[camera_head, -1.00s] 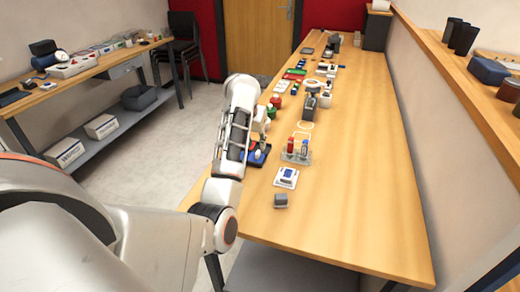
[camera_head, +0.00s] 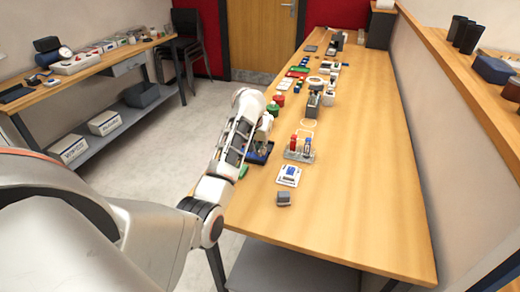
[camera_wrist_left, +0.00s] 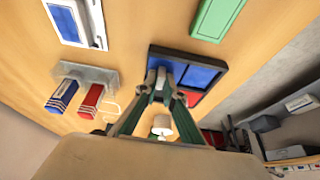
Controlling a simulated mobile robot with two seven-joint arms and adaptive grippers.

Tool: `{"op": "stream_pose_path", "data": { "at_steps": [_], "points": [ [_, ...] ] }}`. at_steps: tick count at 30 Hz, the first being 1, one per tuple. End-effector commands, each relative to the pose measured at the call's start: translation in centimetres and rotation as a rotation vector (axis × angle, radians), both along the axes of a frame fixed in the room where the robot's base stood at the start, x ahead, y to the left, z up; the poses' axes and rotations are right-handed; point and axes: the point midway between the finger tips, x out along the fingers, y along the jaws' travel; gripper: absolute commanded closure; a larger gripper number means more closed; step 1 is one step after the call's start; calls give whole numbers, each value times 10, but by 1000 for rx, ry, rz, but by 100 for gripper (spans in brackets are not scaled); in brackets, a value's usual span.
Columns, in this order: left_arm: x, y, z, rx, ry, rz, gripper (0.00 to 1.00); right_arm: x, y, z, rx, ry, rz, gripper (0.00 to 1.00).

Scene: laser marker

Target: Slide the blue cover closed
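The blue cover (camera_wrist_left: 200,74) shows in the left wrist view as a flat blue panel in a dark frame, with a red area beside it. In the head view the dark frame with blue in it (camera_head: 258,153) lies at the table's left edge, partly hidden by my left arm. My left gripper (camera_wrist_left: 161,82) is over the frame's near-left corner in the wrist view. My right gripper is in neither view.
A clear stand with red and blue bottles (camera_head: 300,151), a white-and-blue device (camera_head: 289,175) and a small grey block (camera_head: 283,199) stand to the right. A green block (camera_wrist_left: 217,17) lies near the frame. The table's right side is clear.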

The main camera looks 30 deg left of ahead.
Motion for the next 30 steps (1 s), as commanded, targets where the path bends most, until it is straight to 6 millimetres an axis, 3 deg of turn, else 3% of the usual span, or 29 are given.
{"op": "stream_pose_path", "data": {
  "at_steps": [4,12,23,24,25,30],
  "points": [
    [-2,8,0,0,0,2,100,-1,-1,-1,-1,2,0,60],
    [-13,55,0,0,0,3,100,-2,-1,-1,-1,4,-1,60],
    [-15,63,1,3,1,2,100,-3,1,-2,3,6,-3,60],
    [-15,63,1,3,1,2,81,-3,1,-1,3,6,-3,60],
    [-15,63,1,3,1,2,74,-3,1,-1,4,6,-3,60],
    [-15,62,0,1,0,2,74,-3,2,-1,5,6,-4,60]
  ]
}}
